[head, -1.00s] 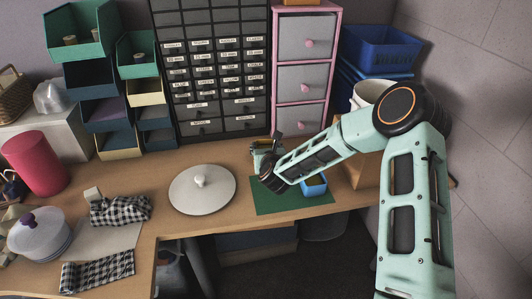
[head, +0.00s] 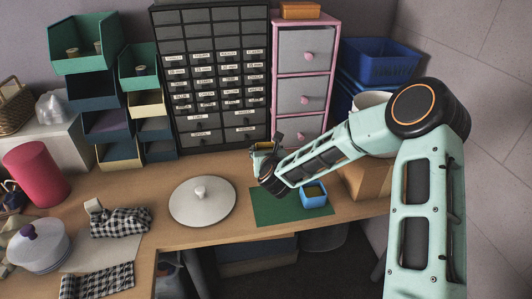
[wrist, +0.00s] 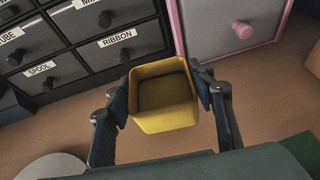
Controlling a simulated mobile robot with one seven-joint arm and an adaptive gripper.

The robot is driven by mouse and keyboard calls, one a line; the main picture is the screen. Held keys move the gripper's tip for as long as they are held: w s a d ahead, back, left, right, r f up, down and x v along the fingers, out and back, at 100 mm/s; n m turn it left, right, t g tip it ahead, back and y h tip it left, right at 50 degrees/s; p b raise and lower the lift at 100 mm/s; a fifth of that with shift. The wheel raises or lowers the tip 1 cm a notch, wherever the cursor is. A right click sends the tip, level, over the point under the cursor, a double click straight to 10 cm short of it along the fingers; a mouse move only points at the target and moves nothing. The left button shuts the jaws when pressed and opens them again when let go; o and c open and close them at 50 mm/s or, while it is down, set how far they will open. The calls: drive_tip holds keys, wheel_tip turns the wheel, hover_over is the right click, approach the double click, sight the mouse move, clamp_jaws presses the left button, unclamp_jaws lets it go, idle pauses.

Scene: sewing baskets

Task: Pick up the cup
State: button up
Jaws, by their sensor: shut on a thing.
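A small yellow square cup (wrist: 163,94) sits between my gripper's (wrist: 165,90) fingers in the wrist view, with its open top facing the camera. The fingers are shut on its left and right sides. The cup looks empty. In the head view, my gripper (head: 268,158) is at the back of the desk, and part of the yellow cup (head: 262,146) shows beyond it in front of the drawers. My wrist hides the rest of the cup there. The cup appears to be above the desk; the height is hard to tell.
A blue square container (head: 313,197) stands on the green mat (head: 275,212), near my forearm. A round white lid (head: 202,207) lies to the left. Dark labelled drawers (head: 222,125) and a pink drawer tower (head: 303,128) stand close behind the cup. Checked cloth (head: 120,222) lies further left.

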drive_tip(key=s+r, duration=0.3)
drive_tip(key=r, duration=0.1)
drive_tip(key=shift+s+d+r+p, duration=0.1)
drive_tip(key=shift+d+p, duration=0.15)
drive_tip(key=shift+p, duration=0.05)
drive_tip(key=v, duration=1)
drive_tip(key=shift+a+r+p, duration=0.2)
drive_tip(key=shift+r+p, duration=0.05)
drive_tip(key=shift+p, duration=0.15)
drive_tip(key=shift+s, duration=0.1)
